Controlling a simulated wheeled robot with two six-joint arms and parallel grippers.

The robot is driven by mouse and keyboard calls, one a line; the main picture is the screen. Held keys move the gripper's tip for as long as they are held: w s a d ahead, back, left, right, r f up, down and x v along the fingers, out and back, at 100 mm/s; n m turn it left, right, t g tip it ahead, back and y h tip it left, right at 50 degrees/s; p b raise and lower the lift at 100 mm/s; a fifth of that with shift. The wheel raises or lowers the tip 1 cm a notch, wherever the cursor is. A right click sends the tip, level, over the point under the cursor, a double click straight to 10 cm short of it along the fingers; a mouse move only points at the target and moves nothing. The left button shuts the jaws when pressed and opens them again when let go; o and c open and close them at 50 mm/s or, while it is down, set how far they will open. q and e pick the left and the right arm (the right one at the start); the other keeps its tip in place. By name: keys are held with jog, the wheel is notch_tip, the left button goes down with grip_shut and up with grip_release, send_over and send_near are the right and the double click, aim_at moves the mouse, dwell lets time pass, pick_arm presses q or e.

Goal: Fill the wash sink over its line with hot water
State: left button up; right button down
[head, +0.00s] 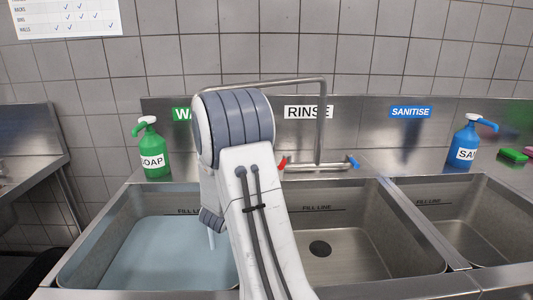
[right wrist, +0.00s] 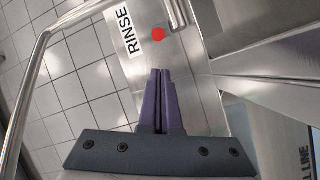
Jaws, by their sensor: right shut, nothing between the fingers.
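The wash sink (head: 88,235) is at the left in the head view, with pale blue water (head: 150,250) in it. The water's back edge lies close below the FILL LINE mark (head: 188,211); my arm covers part of both. A thin pale stream (head: 211,240) shows below my arm. The tap spout (head: 290,82) reaches left behind my arm. The red hot handle (head: 283,162) shows just right of my arm, the blue handle (head: 353,161) further right. My right gripper (right wrist: 160,72) is shut and empty, near a red dot (right wrist: 158,35); contact is unclear. My left gripper is out of view.
The rinse sink (head: 345,245) in the middle looks empty. The sanitise sink (head: 480,225) is at the right. A green soap bottle (head: 151,150) and a blue sanitiser bottle (head: 467,143) stand on the back ledge. A green sponge (head: 512,155) lies at the right.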

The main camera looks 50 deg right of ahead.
aim_at(284, 163)
jog(key=w+a+n+g+p, duration=0.1)
jog(key=w+a+g+p, duration=0.2)
jog(key=p, duration=0.4)
jog(key=shift+t, duration=0.3)
jog(key=x, duration=0.3)
jog(key=p+x, duration=0.1)
jog(key=x, duration=0.4)
jog(key=shift+d+r+p, duration=0.35)
jog(key=shift+r, duration=0.05)
pick_arm(q)
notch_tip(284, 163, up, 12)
jog(key=shift+p, duration=0.4)
pick_arm(e)
jog(key=s, duration=0.1)
jog(key=s+d, duration=0.1)
jog(key=s, duration=0.1)
jog(key=shift+s+d+f, duration=0.15)
jog(key=shift+d+f, duration=0.1)
jog(key=shift+f, duration=0.15)
